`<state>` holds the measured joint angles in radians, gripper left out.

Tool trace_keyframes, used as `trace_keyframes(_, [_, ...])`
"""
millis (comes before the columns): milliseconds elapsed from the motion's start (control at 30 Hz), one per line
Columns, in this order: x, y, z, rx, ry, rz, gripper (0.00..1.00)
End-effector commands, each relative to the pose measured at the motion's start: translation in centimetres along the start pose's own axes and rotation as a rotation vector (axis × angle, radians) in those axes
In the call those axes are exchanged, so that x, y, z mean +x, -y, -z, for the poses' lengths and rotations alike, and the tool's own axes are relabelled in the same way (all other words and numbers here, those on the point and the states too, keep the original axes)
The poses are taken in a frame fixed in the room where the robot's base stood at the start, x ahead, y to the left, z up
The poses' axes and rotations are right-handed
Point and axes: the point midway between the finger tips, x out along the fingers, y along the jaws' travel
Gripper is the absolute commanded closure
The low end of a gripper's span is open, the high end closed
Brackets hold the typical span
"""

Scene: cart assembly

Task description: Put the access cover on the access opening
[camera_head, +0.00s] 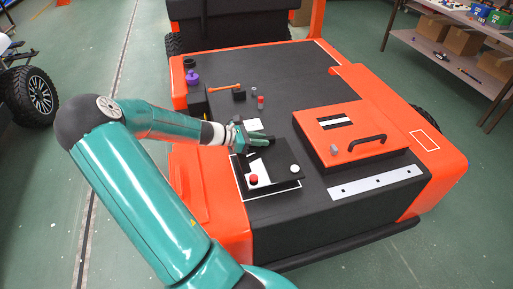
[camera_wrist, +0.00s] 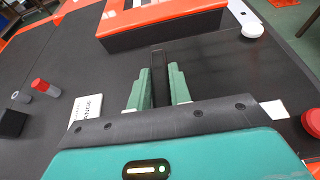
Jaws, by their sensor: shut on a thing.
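A black plate (camera_head: 281,158), which looks like the access cover, lies over a white-outlined rectangle (camera_head: 241,186) on the black deck. It carries a red knob (camera_head: 253,180) and a white knob (camera_head: 294,168). My gripper (camera_head: 265,140) is at the plate's far edge. In the wrist view its green fingers (camera_wrist: 159,85) are shut on a dark upright bar (camera_wrist: 158,62), seemingly the plate's handle. The red knob (camera_wrist: 312,122) and white knob (camera_wrist: 251,27) show there too. The access opening cannot be made out. I cannot tell whether the plate touches the deck.
A raised orange panel (camera_head: 315,135) with a black handle (camera_head: 367,143) stands right of the plate. A metal strip (camera_head: 376,182) lies in front of it. A red-capped peg (camera_head: 260,102), an orange hammer-like tool (camera_head: 224,87) and a purple knob (camera_head: 193,77) stand behind.

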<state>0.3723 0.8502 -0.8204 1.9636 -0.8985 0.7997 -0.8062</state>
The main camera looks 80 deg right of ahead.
Motion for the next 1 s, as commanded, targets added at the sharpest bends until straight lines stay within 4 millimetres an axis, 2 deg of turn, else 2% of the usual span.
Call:
trace_keyframes(300, [0.3,-1.7,2.6,-0.001,0.001,0.002,1.0])
trace_keyframes(500, [1.4,-1.7,5.1,-0.002,0.002,0.002,1.0])
trace_keyframes(700, [1.4,-1.7,5.2,0.001,-0.001,0.001,1.0])
trace_keyframes(733, [1.4,-1.7,5.3,0.001,-0.002,0.001,0.74])
trace_keyframes(800, [1.4,-1.7,5.3,0.001,-0.001,0.001,0.6])
trace_keyframes(1000, [1.4,-1.7,5.2,0.001,-0.001,0.001,0.58])
